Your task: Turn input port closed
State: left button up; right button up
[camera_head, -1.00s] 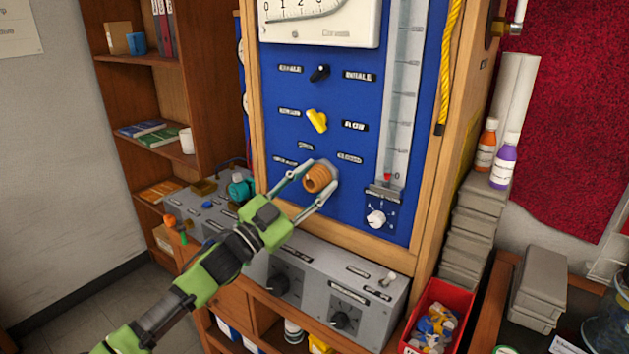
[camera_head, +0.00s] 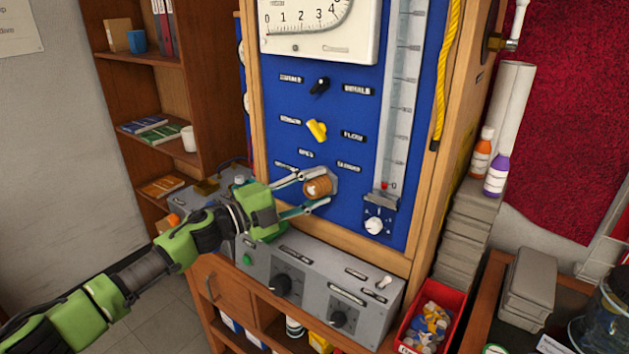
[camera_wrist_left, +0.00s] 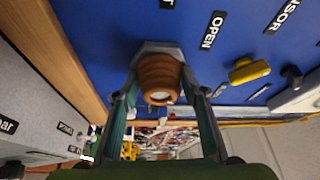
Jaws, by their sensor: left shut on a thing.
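The input port (camera_head: 318,187) is a ribbed brown-orange round fitting on the lower part of the blue panel (camera_head: 275,105). It has a grey collar behind it and small labels above it. My left gripper (camera_head: 318,188) reaches in from the left, one finger along its upper side and one along its lower side. The jaws are shut on the port. In the left wrist view the port (camera_wrist_left: 158,76) sits between the two fingertips, with an "OPEN" label (camera_wrist_left: 212,30) to its right. My right gripper is in neither view.
A yellow knob (camera_head: 317,130) and a black knob (camera_head: 320,86) sit above the port. A white knob (camera_head: 375,226) is to its right. A grey control box (camera_head: 315,285) juts out below. A red bin (camera_head: 437,313) stands at the lower right.

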pick_arm(q)
jog(key=shift+f+m+g+y+p, duration=0.1)
jog(key=shift+m+g+y+p, duration=0.25)
jog(key=shift+m+p, duration=0.5)
jog(key=shift+f+m, duration=0.1)
jog(key=shift+m, duration=0.15)
jog(key=o, duration=1.1)
jog(key=shift+c, duration=0.2)
jog(key=v, duration=1.2)
jog(key=shift+d, duration=0.1)
